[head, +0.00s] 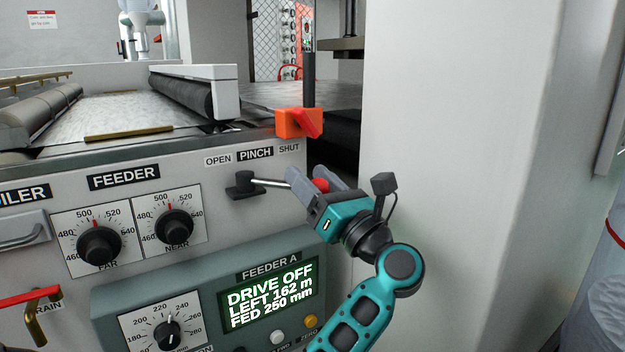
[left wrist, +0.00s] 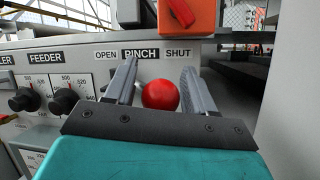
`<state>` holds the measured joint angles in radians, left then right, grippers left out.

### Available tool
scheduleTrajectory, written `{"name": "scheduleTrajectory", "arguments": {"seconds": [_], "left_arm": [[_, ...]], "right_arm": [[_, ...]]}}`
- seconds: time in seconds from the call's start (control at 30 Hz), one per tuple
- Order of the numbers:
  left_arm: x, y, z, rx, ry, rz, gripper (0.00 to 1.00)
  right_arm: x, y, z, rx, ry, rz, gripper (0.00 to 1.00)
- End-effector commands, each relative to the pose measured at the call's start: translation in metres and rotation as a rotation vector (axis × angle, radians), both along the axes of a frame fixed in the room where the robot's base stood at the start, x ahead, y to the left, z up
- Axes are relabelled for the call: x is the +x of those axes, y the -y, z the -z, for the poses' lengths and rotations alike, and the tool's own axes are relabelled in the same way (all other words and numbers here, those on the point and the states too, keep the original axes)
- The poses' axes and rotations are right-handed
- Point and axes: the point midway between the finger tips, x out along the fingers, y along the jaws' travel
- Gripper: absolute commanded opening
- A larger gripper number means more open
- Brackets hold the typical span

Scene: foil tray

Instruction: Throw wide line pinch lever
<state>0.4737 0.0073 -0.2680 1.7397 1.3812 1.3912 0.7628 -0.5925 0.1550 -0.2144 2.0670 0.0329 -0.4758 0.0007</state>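The pinch lever has a black pivot block (head: 243,187) on the grey machine panel, under the OPEN, PINCH and SHUT labels (head: 254,154). Its silver rod (head: 272,183) points right, toward the SHUT side, and ends in a red ball knob (head: 320,185). My left gripper (head: 304,177) is at the knob, with a finger on either side of it. In the left wrist view the red knob (left wrist: 160,95) sits between the open fingers (left wrist: 159,70), with a gap on both sides. My right gripper is in neither view.
An orange block with a red part (head: 298,122) is just above the lever. FEEDER dials (head: 175,225) are to the left and the FEEDER A display (head: 270,296) is below. A pale wall (head: 450,130) stands close on the right.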

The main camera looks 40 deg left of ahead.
Motion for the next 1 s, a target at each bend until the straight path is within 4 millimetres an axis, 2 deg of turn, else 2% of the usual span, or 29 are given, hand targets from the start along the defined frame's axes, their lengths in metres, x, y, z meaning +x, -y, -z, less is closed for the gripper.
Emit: {"name": "scheduleTrajectory", "arguments": {"seconds": [0.07,0.53,1.0], "left_arm": [[0.0,0.0,0.0,0.0,0.0,0.0,0.46],[0.0003,0.0001,0.0,0.0,0.0,0.001,0.01],[0.0065,0.0011,0.0003,-0.004,0.002,0.037,0.0]], "right_arm": [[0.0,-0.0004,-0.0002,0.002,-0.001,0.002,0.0],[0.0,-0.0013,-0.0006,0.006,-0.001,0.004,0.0],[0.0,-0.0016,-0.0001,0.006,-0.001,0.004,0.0]]}}
